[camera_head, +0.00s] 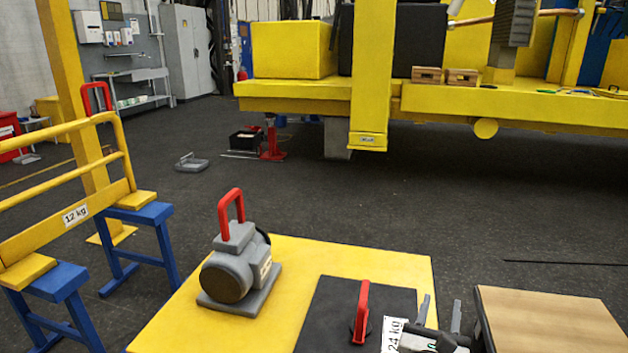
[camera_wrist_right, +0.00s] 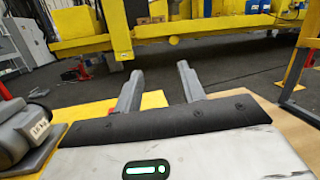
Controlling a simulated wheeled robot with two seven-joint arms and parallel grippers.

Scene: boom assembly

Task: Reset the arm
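My right gripper (camera_head: 440,312) comes in at the bottom right of the head view, near the right edge of the yellow platform. Its two fingers stand apart with nothing between them; they also show apart in the right wrist view (camera_wrist_right: 160,88). My left gripper is not in the head view. A grey motor-like unit (camera_head: 238,268) with a red handle sits on the yellow platform (camera_head: 385,262). A black plate (camera_head: 325,310) with a red handle (camera_head: 361,312) and a "24 kg" label lies left of the right gripper.
A wooden-topped surface (camera_head: 550,318) lies right of the right gripper. A yellow railing (camera_head: 65,215) marked "12 kg" rests on blue trestles (camera_head: 150,213) at left. A large yellow machine frame (camera_head: 300,97) spans the back. The dark floor between is mostly clear.

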